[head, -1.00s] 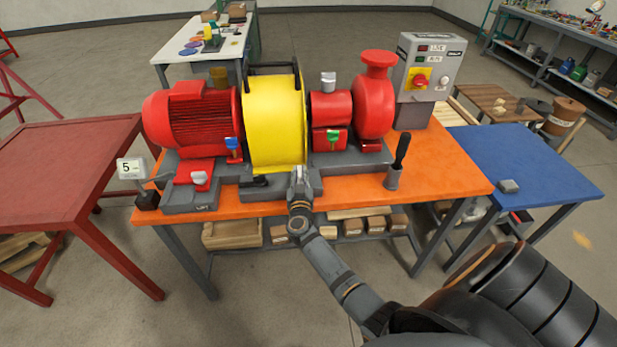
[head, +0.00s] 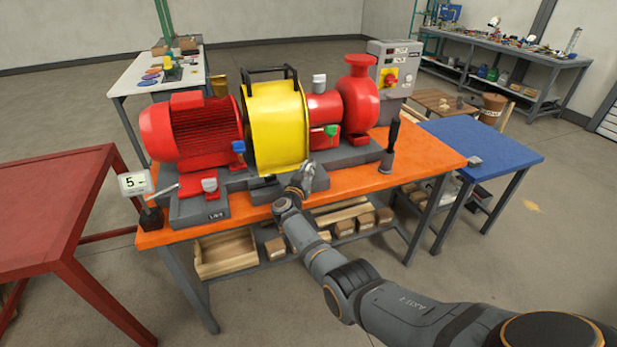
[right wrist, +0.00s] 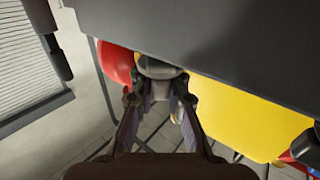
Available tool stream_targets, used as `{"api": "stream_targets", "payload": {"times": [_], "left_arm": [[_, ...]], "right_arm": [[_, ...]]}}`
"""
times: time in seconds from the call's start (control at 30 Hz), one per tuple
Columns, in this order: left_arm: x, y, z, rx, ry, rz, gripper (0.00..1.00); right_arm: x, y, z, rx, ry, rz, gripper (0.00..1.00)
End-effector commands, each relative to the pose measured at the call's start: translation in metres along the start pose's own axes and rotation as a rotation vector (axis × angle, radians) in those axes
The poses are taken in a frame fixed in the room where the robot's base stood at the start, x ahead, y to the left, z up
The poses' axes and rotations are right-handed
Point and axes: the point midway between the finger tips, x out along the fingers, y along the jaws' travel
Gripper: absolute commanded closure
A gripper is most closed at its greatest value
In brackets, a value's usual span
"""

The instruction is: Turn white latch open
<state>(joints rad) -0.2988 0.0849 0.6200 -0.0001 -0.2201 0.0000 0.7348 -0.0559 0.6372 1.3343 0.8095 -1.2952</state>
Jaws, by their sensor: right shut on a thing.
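The pump skid stands on an orange table, with a yellow guard (head: 275,130) between the red motor (head: 195,130) and the red pump (head: 358,100). My right gripper (head: 302,181) is at the skid's front side, just below the guard's right part. It is shut on a small pale part, apparently the white latch (right wrist: 160,68), mostly hidden by the fingers. A blue latch (head: 238,147) and a green latch (head: 331,131) sit left and right of the guard. Other pale handles are on top (head: 319,80) and at the front left (head: 209,185). My left gripper is out of view.
A black-handled tool (head: 391,140) stands upright in a holder right of my gripper. A grey control box (head: 392,75) stands behind the pump. The orange table's front strip (head: 250,213) is clear.

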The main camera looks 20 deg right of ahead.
Motion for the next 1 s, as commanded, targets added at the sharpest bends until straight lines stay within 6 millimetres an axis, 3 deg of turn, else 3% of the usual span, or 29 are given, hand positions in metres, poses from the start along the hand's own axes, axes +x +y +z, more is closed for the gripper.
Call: {"api": "stream_targets", "payload": {"times": [0.43, 0.47, 0.6, 1.0], "left_arm": [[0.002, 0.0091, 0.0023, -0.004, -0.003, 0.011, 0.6], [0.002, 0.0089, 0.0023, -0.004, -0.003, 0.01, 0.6], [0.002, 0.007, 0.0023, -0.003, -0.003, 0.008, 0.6], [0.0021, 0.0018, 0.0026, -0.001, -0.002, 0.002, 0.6]], "right_arm": [[0.0012, -0.0022, 0.0007, 0.002, -0.003, 0.003, 1.0], [0.0012, -0.0022, 0.0008, 0.002, -0.003, 0.003, 0.83], [0.0014, -0.0019, 0.0007, 0.002, -0.003, 0.003, 0.64], [-0.0042, -0.0022, 0.0014, 0.002, -0.002, 0.003, 0.62]]}}
